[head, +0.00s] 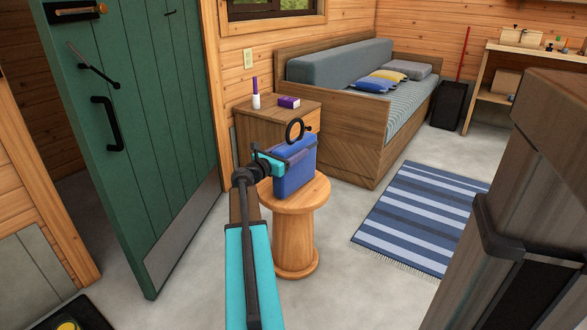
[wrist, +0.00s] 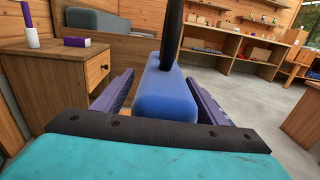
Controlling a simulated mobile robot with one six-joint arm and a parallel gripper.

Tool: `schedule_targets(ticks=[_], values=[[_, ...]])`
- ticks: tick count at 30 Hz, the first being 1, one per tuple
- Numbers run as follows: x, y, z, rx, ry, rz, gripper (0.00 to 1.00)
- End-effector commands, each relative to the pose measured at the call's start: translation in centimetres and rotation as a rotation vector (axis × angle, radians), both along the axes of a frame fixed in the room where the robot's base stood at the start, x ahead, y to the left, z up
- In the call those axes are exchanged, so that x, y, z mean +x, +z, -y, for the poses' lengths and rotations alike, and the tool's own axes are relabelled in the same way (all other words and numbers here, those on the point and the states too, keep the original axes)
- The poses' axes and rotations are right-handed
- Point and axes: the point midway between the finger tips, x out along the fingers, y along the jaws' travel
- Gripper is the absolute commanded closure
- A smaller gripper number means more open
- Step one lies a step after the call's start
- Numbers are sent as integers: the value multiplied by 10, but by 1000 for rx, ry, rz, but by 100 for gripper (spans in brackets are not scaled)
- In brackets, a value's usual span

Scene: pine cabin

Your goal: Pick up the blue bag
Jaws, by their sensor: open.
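The blue bag (head: 295,168) stands upright on a round wooden stool (head: 297,247), with a black ring handle on top. My gripper (head: 287,157) is at the bag's upper part in the head view. In the wrist view, the blue bag (wrist: 166,98) lies between the two purple fingers of my open gripper (wrist: 160,82), one on each side. A gap shows beside the left finger; contact on the right side cannot be told. The dark handle rises past the top of the wrist view. The bag's lower part is hidden there.
A wooden cabinet (head: 262,130) with a white-and-purple bottle (head: 255,95) and a purple box (head: 289,102) stands just behind the stool. A green door (head: 150,150) is at left. A striped rug (head: 415,215) and bare floor lie to the right.

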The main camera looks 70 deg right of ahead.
Motion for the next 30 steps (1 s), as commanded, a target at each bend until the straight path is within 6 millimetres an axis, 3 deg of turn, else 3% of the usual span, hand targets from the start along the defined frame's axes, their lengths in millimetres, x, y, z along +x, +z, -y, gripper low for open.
schedule_targets(ticks=[15,26,30], values=[[0,0,0,0,1,0,36],[0,0,0,0,1,0,97],[1,1,0,-1,1,-1,100]])
